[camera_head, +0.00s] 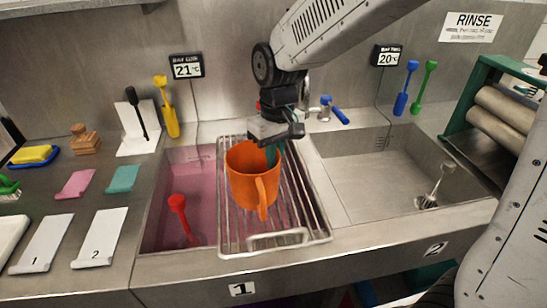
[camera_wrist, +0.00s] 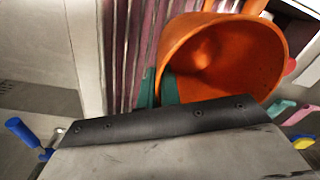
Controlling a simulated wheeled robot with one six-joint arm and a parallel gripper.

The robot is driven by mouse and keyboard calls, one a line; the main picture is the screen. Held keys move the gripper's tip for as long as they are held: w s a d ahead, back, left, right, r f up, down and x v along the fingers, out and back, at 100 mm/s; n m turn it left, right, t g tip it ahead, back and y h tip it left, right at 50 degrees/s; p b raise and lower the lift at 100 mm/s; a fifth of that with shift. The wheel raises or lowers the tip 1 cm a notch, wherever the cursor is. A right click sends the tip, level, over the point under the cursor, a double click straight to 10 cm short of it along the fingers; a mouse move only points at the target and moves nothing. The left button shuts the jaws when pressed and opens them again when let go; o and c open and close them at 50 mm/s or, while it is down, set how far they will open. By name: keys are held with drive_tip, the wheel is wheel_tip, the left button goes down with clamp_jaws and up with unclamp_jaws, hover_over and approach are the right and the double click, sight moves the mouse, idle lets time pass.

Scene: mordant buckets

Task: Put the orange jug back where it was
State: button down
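The orange jug (camera_head: 250,185) is upright over the wire rack (camera_head: 310,215) across basin 1, its handle facing the front. I cannot tell whether it rests on the bars or hangs just above them. My gripper (camera_head: 272,155) is at the jug's back right rim. In the wrist view the teal fingertips (camera_wrist: 159,88) are close together at the rim of the jug (camera_wrist: 235,60), with its wall seeming to lie between them. The jug's inside looks empty there.
Basin 1 holds pink liquid and a red-headed tool (camera_head: 178,204). Basin 2 (camera_head: 375,180), to the right, holds a metal whisk-like tool (camera_head: 432,190). Cards (camera_head: 100,238), coloured cloths (camera_head: 76,184) and a wooden block (camera_head: 85,140) lie on the left counter. Rollers (camera_head: 505,120) stand at right.

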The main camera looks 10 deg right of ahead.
drive_tip(key=shift+f, duration=0.25)
drive_tip(key=c, duration=1.6)
unclamp_jaws()
drive_tip(key=shift+f, duration=0.1)
drive_tip(key=r, duration=1.2)
drive_tip(key=shift+w+d+r, duration=0.1)
drive_tip(key=shift+d+r, duration=0.05)
drive_tip(key=shift+d, duration=0.15)
drive_tip(key=s+d+f+m, duration=0.1)
drive_tip(key=s+d, duration=0.4)
drive_tip(key=s, duration=0.2)
drive_tip(key=s+d+m+t, duration=0.1)
drive_tip(key=s+d+m, duration=0.1)
drive_tip(key=s+d, duration=0.3)
drive_tip(key=s+d+f+m, duration=0.1)
drive_tip(key=s+d, duration=0.4)
drive_tip(key=s, duration=0.4)
drive_tip(key=shift+s+f+m+h, duration=0.3)
drive_tip(key=shift+s+f+m, duration=0.05)
drive_tip(key=shift+s+m, duration=0.05)
